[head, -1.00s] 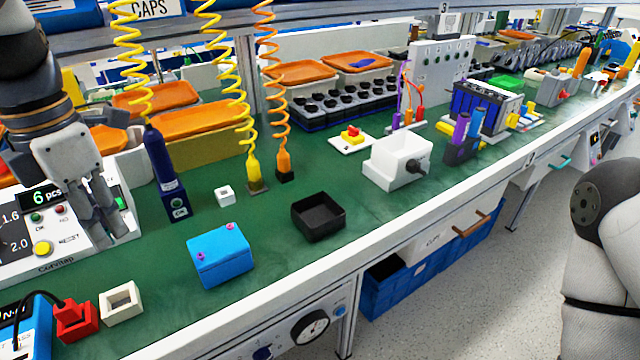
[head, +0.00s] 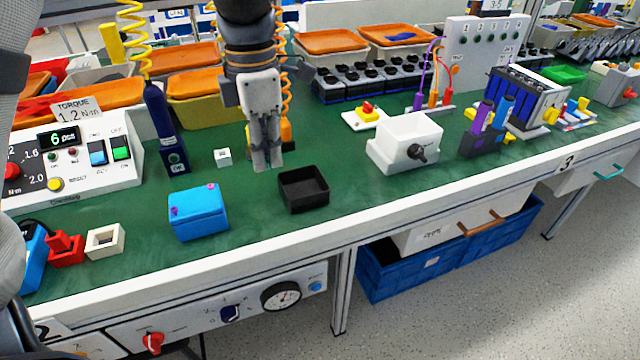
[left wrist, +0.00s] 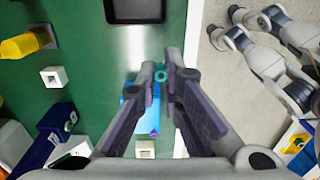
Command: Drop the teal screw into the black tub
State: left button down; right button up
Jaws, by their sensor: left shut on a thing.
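The black tub (head: 304,199) sits open on the green bench top, near its front edge. It also shows at the top of the left wrist view (left wrist: 134,12). My left gripper (head: 267,168) is just left of and behind the tub in the head view, not over it. Its fingers are shut on the teal screw (left wrist: 160,76), which shows between the fingertips in the left wrist view. In the head view the fingers hide the screw.
A blue box (head: 199,220) with purple screws on top stands left of the tub. A small white block (head: 223,157) and a dark blue driver (head: 166,135) are behind it. A white box with a black knob (head: 405,150) stands right. The bench between tub and white box is clear.

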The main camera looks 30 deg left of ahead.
pick_arm(q)
jog(key=b, duration=0.2)
send_over(303, 194)
jog(key=f, duration=0.7)
jog(key=shift+s+f, duration=0.2)
jog(key=shift+f, duration=0.05)
jog(key=shift+w+f, duration=0.15)
jog(key=shift+f, duration=0.65)
jog(key=shift+w+f, duration=0.1)
jog(key=shift+f, duration=0.7)
pick_arm(e)
jog(key=shift+g, duration=0.7)
jog(key=shift+s+f, duration=1.55)
jog(key=shift+s, duration=0.05)
pick_arm(q)
jog(key=shift+f, duration=0.1)
jog(key=shift+f, duration=0.15)
jog(key=c, duration=1.7)
grip_release()
notch_tip(303, 194, up, 12)
jog(key=shift+w+a+r+p, duration=0.1)
jog(key=shift+r+p, duration=0.15)
jog(key=shift+p, duration=0.15)
pick_arm(e)
jog(key=shift+w+r, duration=0.3)
